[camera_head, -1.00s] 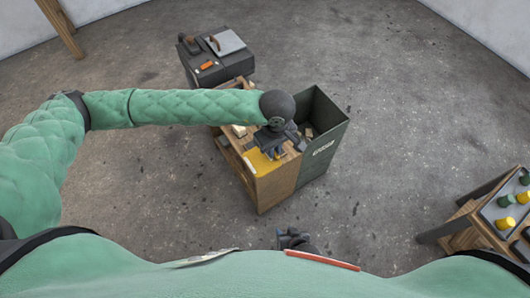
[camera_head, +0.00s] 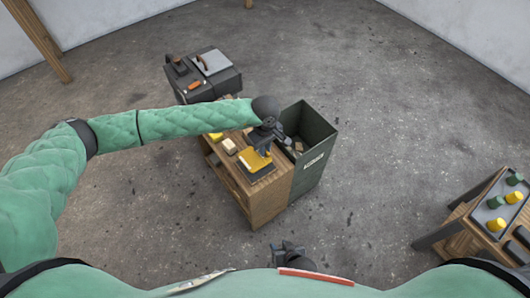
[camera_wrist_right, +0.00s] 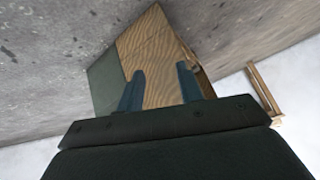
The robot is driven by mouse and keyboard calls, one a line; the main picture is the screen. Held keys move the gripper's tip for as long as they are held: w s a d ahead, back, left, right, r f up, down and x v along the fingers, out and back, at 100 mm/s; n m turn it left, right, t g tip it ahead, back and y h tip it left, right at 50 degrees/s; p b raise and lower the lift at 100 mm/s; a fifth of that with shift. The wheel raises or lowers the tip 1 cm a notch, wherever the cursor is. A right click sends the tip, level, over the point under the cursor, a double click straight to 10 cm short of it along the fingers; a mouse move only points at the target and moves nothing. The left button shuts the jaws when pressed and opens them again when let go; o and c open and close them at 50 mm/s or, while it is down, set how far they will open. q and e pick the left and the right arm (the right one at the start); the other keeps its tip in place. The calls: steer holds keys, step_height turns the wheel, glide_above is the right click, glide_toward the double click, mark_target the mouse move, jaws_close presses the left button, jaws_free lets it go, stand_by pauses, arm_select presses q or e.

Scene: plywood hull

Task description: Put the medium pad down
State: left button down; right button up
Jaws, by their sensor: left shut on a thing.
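My left gripper (camera_head: 264,146) is over the front right part of the wooden bench top (camera_head: 236,166), beside the dark green bin. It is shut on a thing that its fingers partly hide. A yellow pad (camera_head: 255,161) shows just below the fingers and appears to be the held thing; a dark flat piece lies at or under its front edge. I cannot tell whether the pad touches the bench. My right gripper (camera_head: 288,248) is low at the front of my body. In the right wrist view its fingers (camera_wrist_right: 160,84) are apart with nothing between them.
A pale block (camera_head: 230,146) and a yellow item (camera_head: 215,136) lie left on the bench. The open green bin (camera_head: 315,160) adjoins its right side and holds small scraps. A dark cabinet (camera_head: 210,72) stands behind. A rack with green and yellow items (camera_head: 496,224) stands right. Floor between is clear.

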arm_select(q)
step_height(320, 180, down, 3)
steer(key=shift+s+f, duration=0.1)
steer(key=shift+f, duration=0.35)
steer(key=c, duration=1.5)
jaws_free()
arm_select(e)
steer(key=shift+w+r, duration=0.1)
steer(key=shift+r, duration=0.35)
